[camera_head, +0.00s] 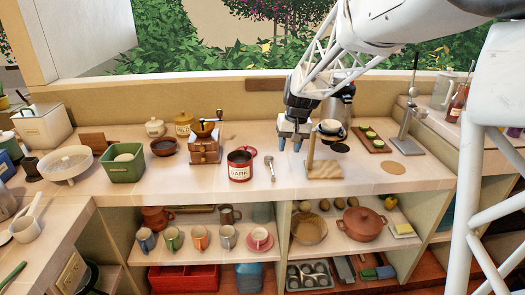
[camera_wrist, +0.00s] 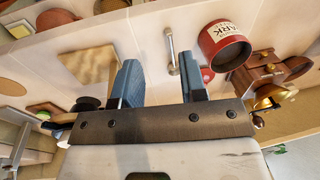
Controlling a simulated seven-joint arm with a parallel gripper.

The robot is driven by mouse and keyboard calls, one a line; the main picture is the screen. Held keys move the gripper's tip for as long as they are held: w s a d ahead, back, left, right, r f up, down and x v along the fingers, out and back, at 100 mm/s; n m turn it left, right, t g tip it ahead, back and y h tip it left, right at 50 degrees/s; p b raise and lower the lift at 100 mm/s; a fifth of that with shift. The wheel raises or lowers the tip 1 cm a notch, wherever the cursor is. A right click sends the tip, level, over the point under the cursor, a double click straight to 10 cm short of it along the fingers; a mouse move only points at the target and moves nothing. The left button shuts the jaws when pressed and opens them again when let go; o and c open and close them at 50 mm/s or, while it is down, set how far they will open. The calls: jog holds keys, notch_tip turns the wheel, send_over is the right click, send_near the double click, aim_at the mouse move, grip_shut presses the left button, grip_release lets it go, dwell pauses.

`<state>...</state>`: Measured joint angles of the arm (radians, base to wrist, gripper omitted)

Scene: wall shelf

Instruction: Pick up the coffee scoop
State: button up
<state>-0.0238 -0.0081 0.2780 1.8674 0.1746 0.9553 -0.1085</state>
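The coffee scoop (camera_head: 271,169) is a small metal scoop with a thin handle. It lies on the counter just right of the red tin (camera_head: 240,165) labelled DARK. In the wrist view the scoop (camera_wrist: 171,52) shows beyond the gap between my fingers, closer to the right finger. My gripper (camera_head: 289,146) points down above the counter, a little behind and right of the scoop in the head view. Its two blue fingers (camera_wrist: 158,64) are apart with nothing between them. The gripper is open and not touching the scoop.
A wooden stand (camera_head: 324,170) holding a cup is close on the right of my gripper. A coffee grinder (camera_head: 205,150) stands behind the tin to the left. A tray with green items (camera_head: 370,139) lies farther right. The counter in front of the scoop is clear.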

jog(key=w+a+f, duration=0.2)
jog(key=w+f, duration=0.7)
jog(key=w, duration=0.4)
jog(key=shift+f+g+y, duration=0.2)
jog(key=shift+g+y, duration=0.1)
jog(key=shift+g, duration=0.1)
jog(key=shift+w+a+f, duration=0.1)
jog(key=shift+a+f, duration=0.05)
jog(key=shift+a+f, duration=0.2)
jog(key=shift+f, duration=0.95)
jog(key=shift+f, duration=0.1)
jog(key=shift+a+f, duration=0.2)
jog(key=shift+f, duration=0.6)
jog(key=shift+a+f, duration=0.15)
jog(key=shift+f, duration=0.7)
jog(key=shift+a+f, duration=0.2)
jog(key=shift+f, duration=0.6)
grip_shut()
